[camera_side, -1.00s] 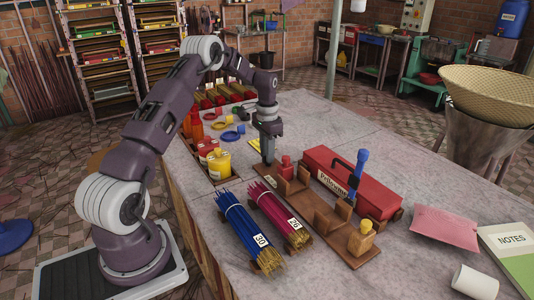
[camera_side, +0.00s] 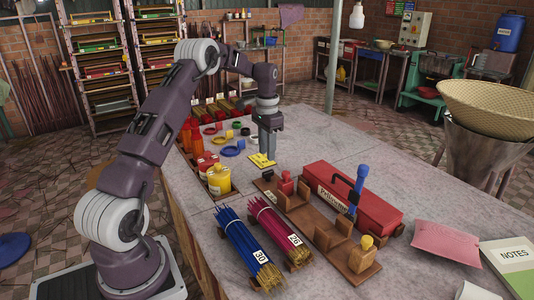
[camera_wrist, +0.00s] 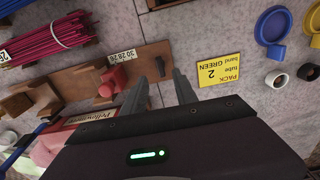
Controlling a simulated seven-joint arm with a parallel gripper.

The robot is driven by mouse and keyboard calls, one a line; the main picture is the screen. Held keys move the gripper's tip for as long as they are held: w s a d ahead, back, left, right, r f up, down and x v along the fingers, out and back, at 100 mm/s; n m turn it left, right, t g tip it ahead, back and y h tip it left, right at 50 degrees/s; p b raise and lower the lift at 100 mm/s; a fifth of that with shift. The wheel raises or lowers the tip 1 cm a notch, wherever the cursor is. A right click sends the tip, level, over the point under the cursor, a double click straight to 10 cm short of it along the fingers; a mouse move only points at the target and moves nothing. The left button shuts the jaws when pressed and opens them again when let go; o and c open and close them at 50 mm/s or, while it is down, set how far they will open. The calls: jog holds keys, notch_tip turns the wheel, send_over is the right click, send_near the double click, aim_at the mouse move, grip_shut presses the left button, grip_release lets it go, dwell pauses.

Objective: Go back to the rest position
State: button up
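My gripper (camera_side: 268,156) hangs above the table beside the yellow card (camera_side: 261,161), just past the far end of the wooden rack (camera_side: 322,228). In the wrist view my gripper (camera_wrist: 160,83) has its two fingers apart with nothing between them. A blue-handled piece (camera_side: 357,188) stands upright by the rack. The yellow card in the wrist view (camera_wrist: 219,69) reads PACK GREEN, 2.
Blue (camera_side: 250,245) and magenta (camera_side: 276,229) stick bundles lie left of the rack. A red box (camera_side: 375,209) lies right of it. Yellow and red containers (camera_side: 218,180) stand in a tray at the left edge. Coloured rings (camera_side: 232,151) lie beyond.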

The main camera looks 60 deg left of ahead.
jog(key=s+d+r+t+y, duration=0.1)
jog(key=s+d+r, duration=0.3)
jog(key=d+r, duration=0.5)
jog(key=s+d+r+t, duration=0.1)
jog(key=s+d+r, duration=0.3)
jog(key=d+r, duration=0.45)
jog(key=s+d+t, duration=0.1)
jog(key=s+d, duration=0.3)
jog(key=s, duration=0.3)
jog(key=s+d+t, duration=0.1)
jog(key=s+d, duration=0.3)
jog(key=s, duration=0.3)
jog(key=s+d+f+t+h, duration=0.1)
jog(key=s+d, duration=0.3)
jog(key=s, duration=0.3)
jog(key=shift+s+d+t, duration=0.25)
jog(key=shift+d+t, duration=0.05)
jog(key=shift+d, duration=0.1)
